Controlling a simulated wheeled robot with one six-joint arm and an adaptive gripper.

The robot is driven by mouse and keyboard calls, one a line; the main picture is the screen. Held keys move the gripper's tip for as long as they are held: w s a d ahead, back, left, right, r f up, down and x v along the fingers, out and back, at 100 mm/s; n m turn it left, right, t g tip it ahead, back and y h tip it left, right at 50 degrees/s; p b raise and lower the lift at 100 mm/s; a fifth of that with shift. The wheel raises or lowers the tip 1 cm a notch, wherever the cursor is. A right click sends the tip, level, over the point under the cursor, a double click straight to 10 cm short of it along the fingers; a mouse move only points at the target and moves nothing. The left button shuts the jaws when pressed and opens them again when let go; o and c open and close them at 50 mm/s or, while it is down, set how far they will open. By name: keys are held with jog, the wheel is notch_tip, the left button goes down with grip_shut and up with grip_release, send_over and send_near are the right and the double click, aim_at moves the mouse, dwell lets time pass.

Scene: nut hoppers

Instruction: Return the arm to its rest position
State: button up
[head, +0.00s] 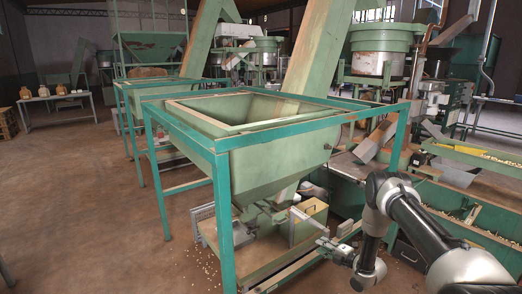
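My arm (420,225) reaches in from the lower right corner and bends at a dark elbow near the green frame's right leg. My gripper (322,243) is at the arm's end, low in front of the hopper's base. It is small in view, and I cannot tell whether its fingers are apart or whether it touches anything. A pale flat panel (302,226) stands close to the gripper.
A green hopper (275,160) in a teal frame (221,220) stands just ahead. A tan box (312,208) sits under it on a low platform. Green sorting machinery (470,155) fills the right side. Brown floor (90,220) is open on the left, with a table (58,97) far back.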

jog(key=s+d+f+m+g+h, duration=0.55)
jog(key=s+f+m, duration=0.3)
jog(key=f, duration=0.35)
jog(key=s+d+r+m+g+h, duration=0.3)
jog(key=s+d+r+m+g, duration=0.1)
jog(key=s+d+r+m, duration=0.15)
jog(key=s+d+r+m+g+h, duration=0.1)
jog(key=s+r+m+g, duration=0.2)
jog(key=r, duration=0.8)
jog(key=s+d+r+m, duration=0.1)
jog(key=s+r+m, duration=0.1)
jog(key=s+r, duration=0.6)
jog(key=s+d+r+m+g+h, duration=0.1)
jog(key=s+r+m+g, duration=0.15)
jog(key=r, duration=1.05)
jog(key=s+a+r+m+t, duration=0.2)
jog(key=s+a+r+t, duration=0.1)
jog(key=s+r, duration=0.7)
jog(key=s+a+r+m+t+y, duration=0.1)
jog(key=s+r, duration=0.8)
jog(key=r, duration=0.9)
jog(key=a+t, duration=0.1)
jog(key=t, duration=0.1)
jog(key=shift+s+a+m+t, duration=0.35)
jog(key=shift+a+t, duration=0.05)
